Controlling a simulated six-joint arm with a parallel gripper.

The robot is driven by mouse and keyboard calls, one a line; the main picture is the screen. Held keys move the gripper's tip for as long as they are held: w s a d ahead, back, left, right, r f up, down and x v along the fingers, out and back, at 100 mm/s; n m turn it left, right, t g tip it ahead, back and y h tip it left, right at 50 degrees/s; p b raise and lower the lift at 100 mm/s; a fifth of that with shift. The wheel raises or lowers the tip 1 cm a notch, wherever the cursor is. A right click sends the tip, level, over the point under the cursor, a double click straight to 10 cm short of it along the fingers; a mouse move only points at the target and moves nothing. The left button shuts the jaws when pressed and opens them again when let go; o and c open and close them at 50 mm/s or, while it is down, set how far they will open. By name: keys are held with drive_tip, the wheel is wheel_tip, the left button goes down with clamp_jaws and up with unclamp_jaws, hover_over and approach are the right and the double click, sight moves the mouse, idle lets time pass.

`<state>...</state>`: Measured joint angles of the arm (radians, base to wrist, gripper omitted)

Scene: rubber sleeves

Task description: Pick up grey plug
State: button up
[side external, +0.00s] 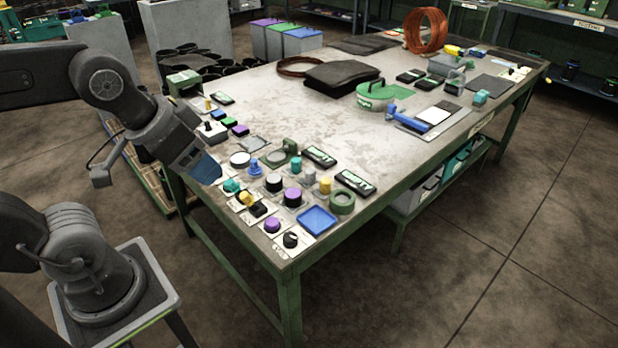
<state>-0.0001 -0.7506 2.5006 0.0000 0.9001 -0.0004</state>
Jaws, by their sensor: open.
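A small grey plug (309,176) stands near the front of the table (330,105), among sleeves and coloured parts, between a teal part and a yellow part. My gripper (207,170) is at the end of the arm at the left, blue at its tip, over the table's left edge. It is open and well to the left of the grey plug, apart from it. Its fingers are small and hard to make out, and I see nothing held in it.
Close around the plug are black labelled blocks (355,182), a purple-topped sleeve (292,196), a green ring (342,202) and a blue tray (317,220). The table's middle is mostly clear.

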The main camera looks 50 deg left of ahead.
drive_tip(key=shift+w, duration=0.1)
idle(0.6)
drive_tip(key=n+g+y, duration=0.3)
drive_tip(key=n+g, duration=0.1)
drive_tip(key=n, duration=0.8)
hover_over(310, 170)
drive_tip(key=s+d, duration=0.2)
drive_tip(key=d, duration=0.2)
wheel_tip(310, 170, down, 14)
drive_tip(key=f, duration=0.1)
drive_tip(key=shift+n, duration=0.3)
drive_tip(key=x, duration=1.3)
drive_tip(key=shift+a+f, duration=0.25)
drive_tip(key=shift+f, duration=0.05)
drive_tip(key=shift+c, duration=0.5)
drive_tip(key=c, duration=0.9)
